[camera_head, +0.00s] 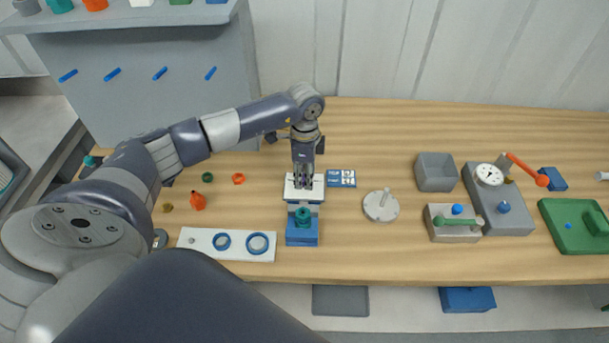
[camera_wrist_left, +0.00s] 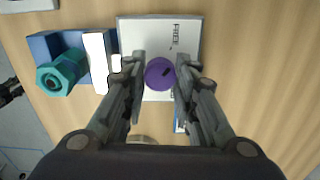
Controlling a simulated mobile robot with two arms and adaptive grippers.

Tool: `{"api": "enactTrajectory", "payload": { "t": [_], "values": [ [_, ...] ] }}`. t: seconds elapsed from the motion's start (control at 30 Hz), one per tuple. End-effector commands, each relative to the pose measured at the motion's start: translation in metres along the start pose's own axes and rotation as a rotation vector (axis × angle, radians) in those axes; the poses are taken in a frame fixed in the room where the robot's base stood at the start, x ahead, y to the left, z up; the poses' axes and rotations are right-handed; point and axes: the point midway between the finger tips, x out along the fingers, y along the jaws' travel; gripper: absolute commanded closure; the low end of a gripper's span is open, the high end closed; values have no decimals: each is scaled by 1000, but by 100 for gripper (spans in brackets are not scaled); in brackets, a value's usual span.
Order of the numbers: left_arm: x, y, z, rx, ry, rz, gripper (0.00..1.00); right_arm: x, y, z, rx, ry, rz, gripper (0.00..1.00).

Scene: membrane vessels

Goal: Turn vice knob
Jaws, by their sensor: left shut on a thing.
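The vice has a blue base (camera_head: 302,238) with a white block (camera_wrist_left: 97,62) and a teal hexagonal piece (camera_head: 303,216), which also shows at the left in the left wrist view (camera_wrist_left: 62,73). Beside it is a white plate (camera_head: 291,195) with dark lettering, partly "FREE" (camera_wrist_left: 184,40). A round purple knob (camera_wrist_left: 159,74) with a short dark mark sits over this plate. My left gripper (camera_head: 303,183) points down at it, its fingers shut on the purple knob from both sides. In the head view the gripper hides the knob. My right gripper is out of view.
A blue-and-white card (camera_head: 341,178) and a grey disc with a peg (camera_head: 381,206) lie to the right. A white plate with blue rings (camera_head: 205,240) lies to the left. A grey bin (camera_head: 436,172) and a gauge box (camera_head: 511,214) stand farther right.

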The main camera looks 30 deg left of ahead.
Motion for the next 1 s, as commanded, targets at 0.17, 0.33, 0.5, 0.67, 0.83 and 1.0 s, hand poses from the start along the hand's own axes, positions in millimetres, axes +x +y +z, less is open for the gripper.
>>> {"api": "enactTrajectory", "payload": {
  "t": [0.17,0.33,0.5,0.67,0.83,1.0],
  "values": [
    [1,-1,0,146,0,-4,97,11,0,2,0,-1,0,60],
    [2,-1,0,308,1,-4,97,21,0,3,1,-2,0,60],
    [2,-1,0,470,0,-5,97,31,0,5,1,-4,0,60],
    [1,-1,0,622,1,-6,97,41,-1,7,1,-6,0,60],
    [2,-1,0,783,-1,-5,97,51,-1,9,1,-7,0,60],
    [2,-1,0,945,0,-5,97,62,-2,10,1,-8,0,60]
  ]
}}
